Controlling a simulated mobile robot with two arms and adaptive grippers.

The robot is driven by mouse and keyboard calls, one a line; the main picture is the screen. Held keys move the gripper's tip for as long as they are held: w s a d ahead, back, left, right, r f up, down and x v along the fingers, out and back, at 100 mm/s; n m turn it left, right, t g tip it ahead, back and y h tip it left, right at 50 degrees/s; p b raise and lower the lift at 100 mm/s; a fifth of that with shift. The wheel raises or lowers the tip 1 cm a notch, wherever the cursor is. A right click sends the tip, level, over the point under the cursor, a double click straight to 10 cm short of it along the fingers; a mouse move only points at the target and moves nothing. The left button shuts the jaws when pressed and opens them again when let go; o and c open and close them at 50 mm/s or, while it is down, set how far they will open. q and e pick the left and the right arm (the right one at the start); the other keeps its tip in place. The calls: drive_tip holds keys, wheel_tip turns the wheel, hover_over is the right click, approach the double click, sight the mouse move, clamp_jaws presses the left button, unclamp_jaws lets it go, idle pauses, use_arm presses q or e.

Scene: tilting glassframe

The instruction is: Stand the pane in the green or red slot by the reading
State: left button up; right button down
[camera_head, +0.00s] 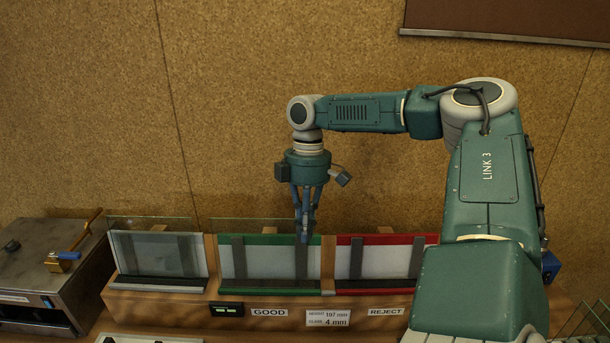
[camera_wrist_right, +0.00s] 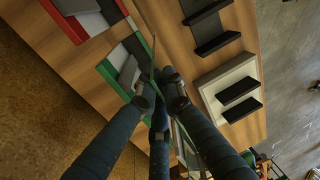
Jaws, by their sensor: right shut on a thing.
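My right gripper (camera_head: 305,236) points down at the right part of the green-edged slot (camera_head: 284,239), marked GOOD. It is shut on a clear pane, seen nearly edge-on as a thin line between the fingers in the right wrist view (camera_wrist_right: 187,148). In the head view a faint glass top edge (camera_head: 255,219) rises above the green edge. Whether the pane's bottom is seated cannot be told. The red-edged slot (camera_head: 388,239), marked REJECT, is right of it. My left gripper is out of view.
A clear glass-fronted stand (camera_head: 160,255) is left of the green slot. A label (camera_head: 329,318) reads height 197 mm, glass 4 mm. More glass (camera_head: 592,325) shows at lower right.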

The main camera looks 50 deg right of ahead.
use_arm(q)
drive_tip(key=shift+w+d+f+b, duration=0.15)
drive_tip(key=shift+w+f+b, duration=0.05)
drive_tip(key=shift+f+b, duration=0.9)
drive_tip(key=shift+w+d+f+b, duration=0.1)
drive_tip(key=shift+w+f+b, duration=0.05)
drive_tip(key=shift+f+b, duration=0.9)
use_arm(e)
drive_tip(key=shift+w+d+f, duration=0.65)
drive_tip(key=shift+d+f, duration=0.15)
drive_tip(key=shift+f, duration=0.1)
drive_tip(key=shift+w+d+f, duration=0.65)
drive_tip(key=shift+d+f, duration=0.15)
drive_tip(key=shift+f, duration=0.15)
drive_tip(key=shift+w+d+f, duration=0.65)
drive_tip(key=shift+d+f, duration=0.15)
drive_tip(key=shift+f, duration=0.1)
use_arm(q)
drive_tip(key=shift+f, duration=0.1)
use_arm(e)
drive_tip(key=shift+f, duration=0.15)
drive_tip(key=c, duration=1.8)
unclamp_jaws()
drive_tip(key=shift+s+a, duration=0.1)
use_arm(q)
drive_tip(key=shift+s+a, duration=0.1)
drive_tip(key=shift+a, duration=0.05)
